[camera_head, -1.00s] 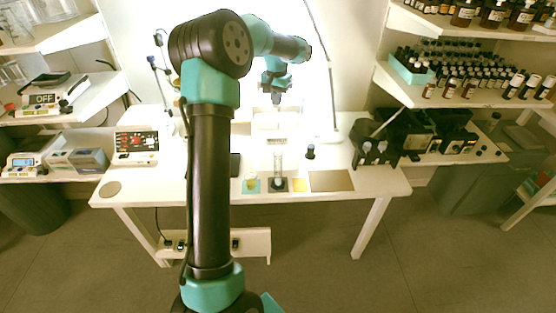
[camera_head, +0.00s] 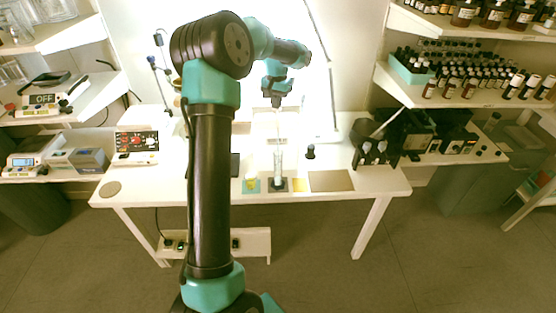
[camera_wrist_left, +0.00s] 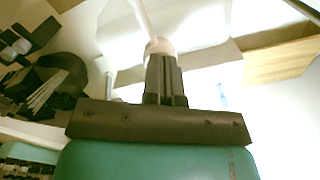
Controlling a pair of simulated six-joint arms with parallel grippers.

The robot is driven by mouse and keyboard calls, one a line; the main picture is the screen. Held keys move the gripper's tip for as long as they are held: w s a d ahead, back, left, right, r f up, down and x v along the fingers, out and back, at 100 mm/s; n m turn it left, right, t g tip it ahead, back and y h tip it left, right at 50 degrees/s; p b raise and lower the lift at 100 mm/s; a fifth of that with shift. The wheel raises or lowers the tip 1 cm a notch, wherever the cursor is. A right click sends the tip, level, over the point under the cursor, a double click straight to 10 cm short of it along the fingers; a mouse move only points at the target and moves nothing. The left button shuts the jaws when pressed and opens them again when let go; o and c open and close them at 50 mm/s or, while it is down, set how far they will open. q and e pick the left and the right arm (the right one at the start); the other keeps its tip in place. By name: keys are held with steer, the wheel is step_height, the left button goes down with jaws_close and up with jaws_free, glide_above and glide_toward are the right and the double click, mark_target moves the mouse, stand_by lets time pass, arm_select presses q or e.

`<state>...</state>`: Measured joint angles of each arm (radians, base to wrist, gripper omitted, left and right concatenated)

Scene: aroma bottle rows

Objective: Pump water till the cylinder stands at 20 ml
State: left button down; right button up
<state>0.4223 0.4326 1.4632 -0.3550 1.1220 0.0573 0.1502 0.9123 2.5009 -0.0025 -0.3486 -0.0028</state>
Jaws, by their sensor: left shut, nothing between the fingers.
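The clear graduated cylinder (camera_head: 279,168) stands upright on a dark square on the table (camera_head: 330,155). Its water level is too small to read in the head view. My left gripper (camera_head: 276,103) is shut and empty, pointing down above the back of the table, behind the cylinder. In the left wrist view its closed fingers (camera_wrist_left: 161,72) reach a pale rounded piece (camera_wrist_left: 160,46) with a white tube rising from it, which looks like the pump head; I cannot tell whether they touch. The pump's body is not clearly seen. My right gripper is not in view.
A small vessel with yellow content (camera_head: 251,184) stands left of the cylinder on a teal square. A small dark bottle (camera_head: 310,151) stands to the right. A red-panelled device (camera_head: 137,141) is at the left and black equipment (camera_head: 375,145) at the right.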

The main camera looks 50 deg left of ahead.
arm_select(q)
steer(key=shift+r, duration=1.6)
step_height(320, 180, up, 6)
stand_by(0.6)
stand_by(0.3)
